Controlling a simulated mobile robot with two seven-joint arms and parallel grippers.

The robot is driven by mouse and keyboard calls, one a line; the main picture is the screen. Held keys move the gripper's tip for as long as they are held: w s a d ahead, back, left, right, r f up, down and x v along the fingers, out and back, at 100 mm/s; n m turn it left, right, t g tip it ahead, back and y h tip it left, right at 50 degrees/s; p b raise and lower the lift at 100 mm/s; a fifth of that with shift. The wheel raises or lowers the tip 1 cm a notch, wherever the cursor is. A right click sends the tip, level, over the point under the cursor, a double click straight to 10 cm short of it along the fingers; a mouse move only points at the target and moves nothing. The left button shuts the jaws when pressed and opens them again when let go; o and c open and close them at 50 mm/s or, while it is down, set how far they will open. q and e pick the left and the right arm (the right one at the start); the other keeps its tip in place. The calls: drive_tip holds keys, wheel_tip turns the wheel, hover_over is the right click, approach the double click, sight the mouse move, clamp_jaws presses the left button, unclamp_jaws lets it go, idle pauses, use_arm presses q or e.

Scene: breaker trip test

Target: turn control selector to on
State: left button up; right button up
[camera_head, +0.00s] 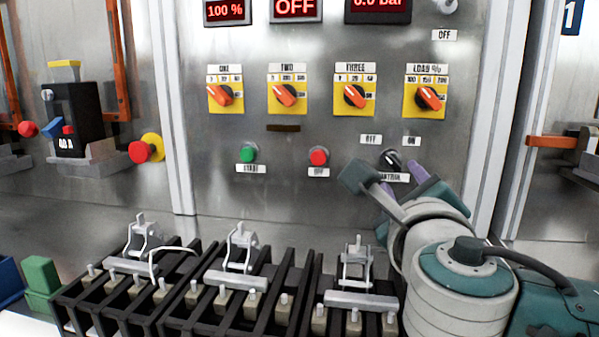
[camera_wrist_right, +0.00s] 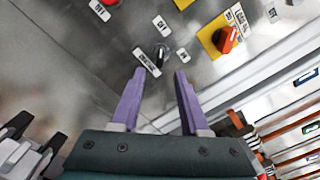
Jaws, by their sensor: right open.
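The control selector (camera_head: 391,158) is a small black knob with a pale handle on the steel panel. It sits below the OFF label (camera_head: 370,139) and the ON label (camera_head: 411,141), and its handle appears to lean toward OFF. My right gripper (camera_head: 400,184) is in front of and just below the selector, with its purple fingers apart and nothing between them. In the right wrist view the selector (camera_wrist_right: 161,54) lies just beyond the open fingertips (camera_wrist_right: 160,72), roughly centred between them. Whether they touch the panel is unclear. My left gripper is not in view.
A green button (camera_head: 249,153) and a red button (camera_head: 318,156) are left of the selector. Yellow-plated orange dials (camera_head: 286,95) line the panel above. Black breaker units (camera_head: 240,290) with raised metal levers stand in front of the panel, left of my right arm.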

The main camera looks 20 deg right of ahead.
sight(394, 166)
drive_tip(key=b+x, duration=0.1)
drive_tip(key=x, duration=0.7)
drive_tip(key=shift+s, duration=0.1)
drive_tip(key=shift+c, duration=0.3)
clamp_jaws()
